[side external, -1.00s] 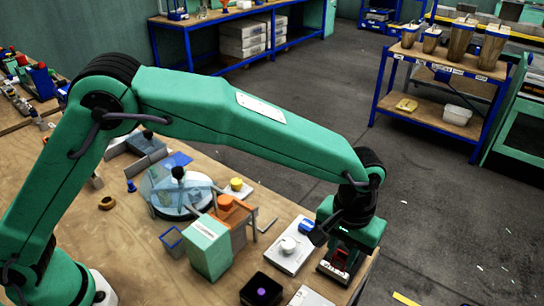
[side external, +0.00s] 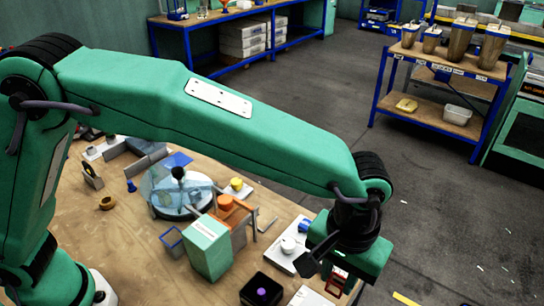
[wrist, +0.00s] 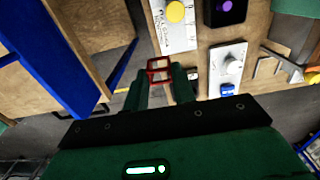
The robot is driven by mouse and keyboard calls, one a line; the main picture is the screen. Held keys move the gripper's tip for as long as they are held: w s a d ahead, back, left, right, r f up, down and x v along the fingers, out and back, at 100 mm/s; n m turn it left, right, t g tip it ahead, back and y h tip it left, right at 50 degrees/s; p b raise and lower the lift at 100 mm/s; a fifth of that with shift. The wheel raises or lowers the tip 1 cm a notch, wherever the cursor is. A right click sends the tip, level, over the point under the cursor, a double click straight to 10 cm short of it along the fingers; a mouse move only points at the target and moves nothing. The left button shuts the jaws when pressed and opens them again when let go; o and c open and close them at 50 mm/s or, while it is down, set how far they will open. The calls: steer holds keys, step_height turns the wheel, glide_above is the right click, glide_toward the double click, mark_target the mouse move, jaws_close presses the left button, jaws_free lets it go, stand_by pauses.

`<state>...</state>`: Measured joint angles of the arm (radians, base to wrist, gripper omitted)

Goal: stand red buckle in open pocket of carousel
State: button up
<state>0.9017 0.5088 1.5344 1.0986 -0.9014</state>
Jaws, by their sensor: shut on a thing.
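The red buckle (wrist: 159,65), a small open rectangular frame, is between the fingertips of my gripper (wrist: 159,78) in the wrist view. My gripper is shut on it. In the side view my gripper (side external: 337,274) hangs at the table's right edge, with red of the buckle (side external: 339,280) showing under it. The carousel (side external: 178,203) is a round base with a clear bluish cover and a dark knob, left of the middle of the table, well away from my gripper. Its open pocket cannot be made out.
A teal box (side external: 208,247) and an orange-topped press (side external: 228,205) stand between carousel and gripper. A white plate with a round knob (side external: 289,246) is just left of my gripper. A black box with a purple button (side external: 262,291) stands in front.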

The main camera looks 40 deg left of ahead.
steer(key=shift+w, duration=0.1)
steer(key=w+a+n, duration=0.2)
steer(key=a+n, duration=0.4)
steer(key=a, duration=0.6)
steer(key=w+a+n, duration=0.3)
steer(key=a+n, duration=0.3)
steer(key=a, duration=0.7)
steer(key=w+a+r+n, duration=0.1)
steer(key=w+a+n, duration=0.2)
steer(key=a, duration=1)
steer(key=n, duration=0.3)
steer(key=shift+a, duration=0.15)
steer(key=w+a+f, duration=0.1)
steer(key=a+f, duration=0.1)
steer(key=a, duration=0.1)
steer(key=w+a+f, duration=0.1)
steer(key=a+f, duration=0.1)
steer(key=a, duration=0.2)
steer(key=w+a+f, duration=0.1)
steer(key=a+f, duration=0.2)
steer(key=a, duration=0.1)
steer(key=shift+w, duration=0.35)
steer(key=shift+f, duration=2)
steer(key=shift+f, duration=0.15)
